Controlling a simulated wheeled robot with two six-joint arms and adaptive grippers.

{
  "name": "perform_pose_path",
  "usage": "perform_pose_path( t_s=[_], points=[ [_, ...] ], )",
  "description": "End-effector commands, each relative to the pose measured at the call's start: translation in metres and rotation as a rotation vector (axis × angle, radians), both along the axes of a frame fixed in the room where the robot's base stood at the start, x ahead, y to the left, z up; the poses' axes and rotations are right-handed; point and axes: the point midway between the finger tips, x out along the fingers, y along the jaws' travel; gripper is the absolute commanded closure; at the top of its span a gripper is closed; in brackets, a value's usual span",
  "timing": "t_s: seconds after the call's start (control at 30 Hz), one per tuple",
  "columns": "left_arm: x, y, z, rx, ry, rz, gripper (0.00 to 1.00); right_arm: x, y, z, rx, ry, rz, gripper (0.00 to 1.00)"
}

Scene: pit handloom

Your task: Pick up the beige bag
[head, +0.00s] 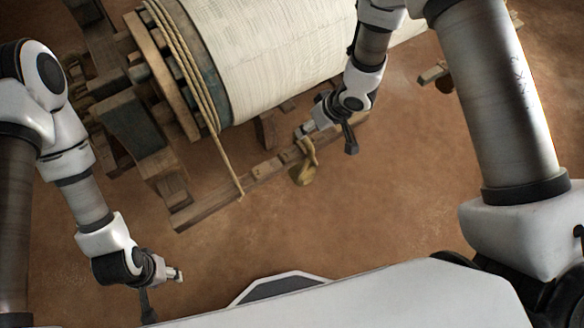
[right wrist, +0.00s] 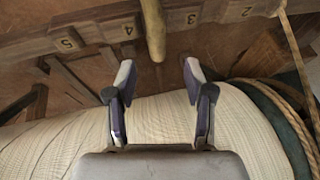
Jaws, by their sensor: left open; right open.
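The beige bag (head: 304,173) hangs by its strap at the wooden beam below the cloth roll in the head view. My right gripper (head: 306,130) is just above it, close to the strap. In the right wrist view, a narrow beige part of the bag (right wrist: 154,30) shows beyond and between the fingertips of the open right gripper (right wrist: 158,72). Nothing is between the fingers themselves. The rest of the bag is out of that view. My left gripper (head: 176,274) is open and empty at the lower left, far from the bag.
The large cream cloth roll (head: 275,50) lies behind the bag, with rope (head: 190,70) at its left end. The wooden beam (head: 215,200) carries numbered blocks, seen in the right wrist view (right wrist: 130,30). The brown floor (head: 400,200) at right is clear.

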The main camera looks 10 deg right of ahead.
Motion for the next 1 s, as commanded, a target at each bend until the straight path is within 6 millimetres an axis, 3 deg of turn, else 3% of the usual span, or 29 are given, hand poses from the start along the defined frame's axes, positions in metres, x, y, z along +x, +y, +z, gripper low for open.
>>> perform_pose_path(
  t_s=[0.37, 0.63, 0.77, 0.8, 1.0],
  points=[
    [0.000, 0.000, -0.007, 0.000, 0.000, 0.001, 0.49, 0.016, 0.014, -0.058, 0.000, 0.003, 0.001, 0.47],
    [0.000, 0.000, -0.006, 0.000, 0.000, 0.001, 0.49, 0.018, 0.017, -0.064, 0.001, 0.002, 0.000, 0.47],
    [0.000, 0.000, -0.007, 0.000, 0.000, 0.001, 0.49, 0.018, 0.016, -0.064, 0.001, 0.002, 0.000, 0.93],
    [0.000, 0.000, -0.007, 0.000, 0.000, 0.001, 0.49, 0.018, 0.016, -0.064, 0.001, 0.002, 0.000, 1.00],
    [0.000, 0.000, -0.006, 0.000, 0.000, 0.001, 0.49, 0.019, 0.017, -0.062, 0.001, -0.001, 0.000, 1.00]
  ],
)
